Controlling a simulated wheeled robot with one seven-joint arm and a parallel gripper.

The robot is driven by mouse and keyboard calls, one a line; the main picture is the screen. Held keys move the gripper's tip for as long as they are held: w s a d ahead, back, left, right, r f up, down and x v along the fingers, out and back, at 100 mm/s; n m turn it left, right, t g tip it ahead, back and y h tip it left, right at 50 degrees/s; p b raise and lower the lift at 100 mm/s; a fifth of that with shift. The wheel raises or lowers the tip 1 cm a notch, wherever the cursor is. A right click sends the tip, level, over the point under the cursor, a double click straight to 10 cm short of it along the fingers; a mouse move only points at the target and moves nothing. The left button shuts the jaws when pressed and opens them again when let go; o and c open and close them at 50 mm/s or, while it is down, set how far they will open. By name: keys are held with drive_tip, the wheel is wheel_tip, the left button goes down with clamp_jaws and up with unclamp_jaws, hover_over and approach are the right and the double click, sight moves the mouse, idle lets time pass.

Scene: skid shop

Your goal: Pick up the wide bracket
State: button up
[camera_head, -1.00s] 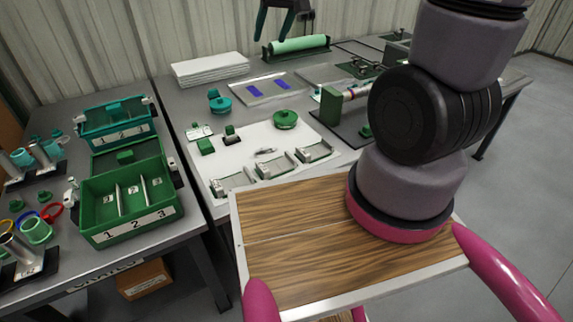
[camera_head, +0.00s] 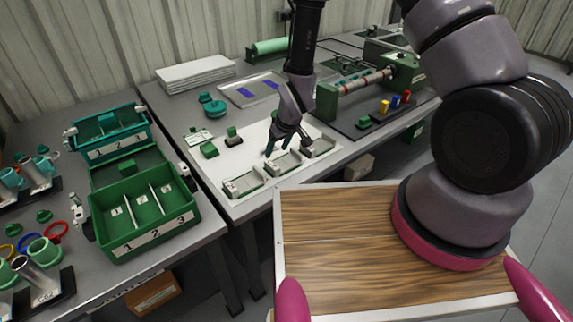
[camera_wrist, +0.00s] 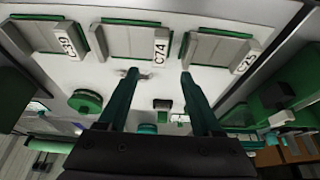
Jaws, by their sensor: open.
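My gripper (camera_head: 284,142) is open and points down over the white mat (camera_head: 232,163) on the workbench. It also shows in the wrist view (camera_wrist: 158,78), with its two dark green fingers apart. A small grey metal piece (camera_wrist: 128,72), which may be the wide bracket, lies on the mat at the tip of the left finger in the wrist view. The finger partly covers it, and I cannot tell if they touch. In the head view the gripper hides this piece. Nothing shows held between the fingers.
Three grey-and-green fixtures with labels stand along the mat's front edge; the middle one (camera_wrist: 130,42) reads C74. A green disc (camera_wrist: 85,101) and small green blocks lie nearby. A green divided bin (camera_head: 143,213) stands left; a green machine (camera_head: 327,103) stands right.

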sight(272, 164)
drive_tip(key=x, duration=0.9)
drive_tip(key=shift+s+d+f, duration=0.1)
drive_tip(key=shift+f, duration=0.1)
clamp_jaws()
drive_tip(key=shift+r, duration=0.1)
idle(1.1)
